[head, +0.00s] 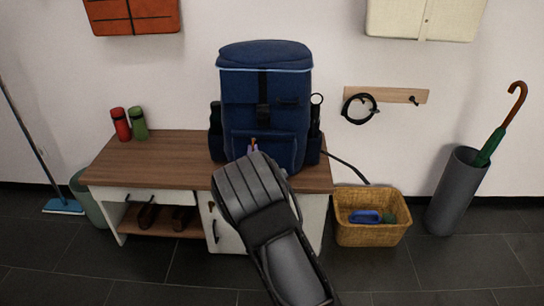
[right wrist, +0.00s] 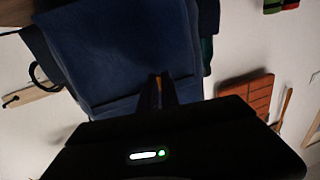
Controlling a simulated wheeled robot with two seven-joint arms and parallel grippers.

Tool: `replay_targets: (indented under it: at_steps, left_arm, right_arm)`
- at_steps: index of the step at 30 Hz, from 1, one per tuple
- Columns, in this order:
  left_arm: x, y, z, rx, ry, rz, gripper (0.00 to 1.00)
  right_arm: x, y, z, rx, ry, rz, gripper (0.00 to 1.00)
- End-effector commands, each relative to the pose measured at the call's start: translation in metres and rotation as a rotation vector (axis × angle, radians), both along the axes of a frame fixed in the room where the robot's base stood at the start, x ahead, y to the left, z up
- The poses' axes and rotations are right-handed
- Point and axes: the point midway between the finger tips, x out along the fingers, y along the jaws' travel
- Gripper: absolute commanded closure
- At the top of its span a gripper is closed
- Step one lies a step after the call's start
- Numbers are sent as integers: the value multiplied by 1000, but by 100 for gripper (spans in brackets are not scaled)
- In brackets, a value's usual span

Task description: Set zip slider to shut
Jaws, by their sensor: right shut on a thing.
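The blue backpack (head: 264,90) stands upright on the wooden bench, and its front fills the middle of the right wrist view (right wrist: 115,55). Its front pocket (head: 285,146) is partly covered by my right arm. My right gripper (head: 252,146) is at the pocket's front, and its narrow fingers (right wrist: 160,88) are close together against the blue cloth. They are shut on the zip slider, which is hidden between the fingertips. How far along the zip it sits cannot be made out. My left gripper is not in view.
The bench (head: 160,160) also holds a red bottle (head: 121,124) and a green bottle (head: 139,123) at the left. A wicker basket (head: 370,233) and an umbrella stand (head: 455,195) are on the floor at the right. A hook rail (head: 395,94) is on the wall.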

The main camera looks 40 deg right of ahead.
Motion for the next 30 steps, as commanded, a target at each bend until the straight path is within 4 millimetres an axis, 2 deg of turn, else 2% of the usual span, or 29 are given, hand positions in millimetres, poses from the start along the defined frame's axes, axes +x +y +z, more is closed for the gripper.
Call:
replay_targets:
  at_steps: [1, 3, 6, 16, 18, 25, 30]
  left_arm:
    - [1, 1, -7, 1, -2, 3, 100]
    - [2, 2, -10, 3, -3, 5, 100]
    - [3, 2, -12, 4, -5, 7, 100]
    - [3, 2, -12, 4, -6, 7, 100]
    - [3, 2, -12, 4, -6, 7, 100]
    - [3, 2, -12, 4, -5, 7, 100]
    - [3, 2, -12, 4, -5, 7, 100]
  right_arm:
    - [10, 13, -2, 0, -6, 4, 100]
    - [21, 25, -1, 0, -6, 3, 100]
    - [30, 37, -1, 0, -2, 1, 100]
    - [34, 43, 1, -1, -2, 2, 100]
    - [34, 43, 1, -1, -2, 3, 90]
    - [34, 42, 1, 0, -1, 2, 71]
    - [33, 42, 1, 1, 0, 1, 71]
